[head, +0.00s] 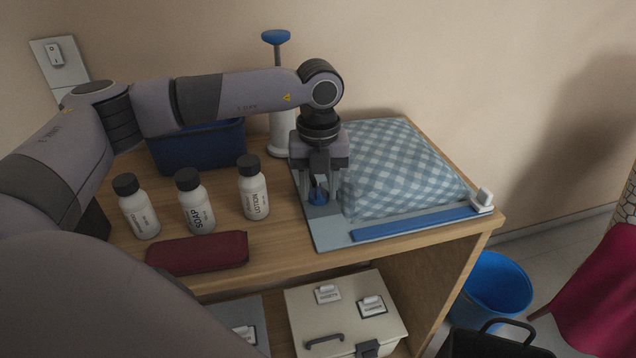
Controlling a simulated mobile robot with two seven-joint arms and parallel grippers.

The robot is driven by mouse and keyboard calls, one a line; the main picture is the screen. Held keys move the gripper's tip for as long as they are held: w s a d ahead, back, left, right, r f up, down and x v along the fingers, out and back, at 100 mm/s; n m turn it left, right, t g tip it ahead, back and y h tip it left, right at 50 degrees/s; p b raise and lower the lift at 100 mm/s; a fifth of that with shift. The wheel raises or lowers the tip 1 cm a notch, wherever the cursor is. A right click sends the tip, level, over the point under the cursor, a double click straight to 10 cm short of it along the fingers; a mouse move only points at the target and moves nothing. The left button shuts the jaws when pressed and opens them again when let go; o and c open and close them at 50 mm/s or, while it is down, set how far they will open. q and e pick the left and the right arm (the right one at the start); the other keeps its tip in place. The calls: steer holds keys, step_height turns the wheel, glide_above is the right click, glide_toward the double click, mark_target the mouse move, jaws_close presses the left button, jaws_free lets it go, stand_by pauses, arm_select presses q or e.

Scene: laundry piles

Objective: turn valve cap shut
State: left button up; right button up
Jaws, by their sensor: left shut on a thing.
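The valve cap (317,196) is a small blue piece at the left edge of a clear vacuum bag. The bag holds a blue-and-white checked cushion (395,170) and lies on a grey board (328,233). My left gripper (319,198) points straight down over the cap and is shut on it, with a finger on either side. The fingers hide part of the cap, and I cannot tell how far it is turned. My right gripper is not in view.
Several white bottles (196,205) and a dark red case (197,253) stand left of the board. A blue bin (200,147) and a white pump with blue handle (281,134) are behind. A blue bar (415,222) lies along the board's front. A blue bucket (497,287) is below right.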

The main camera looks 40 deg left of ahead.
mark_target(319, 190)
arm_select(q)
steer(key=shift+n, duration=1.2)
steer(key=o, duration=1)
steer(key=shift+r, duration=0.1)
step_height(319, 190, up, 7)
steer(key=shift+r+p, duration=0.1)
steer(key=shift+p, duration=0.25)
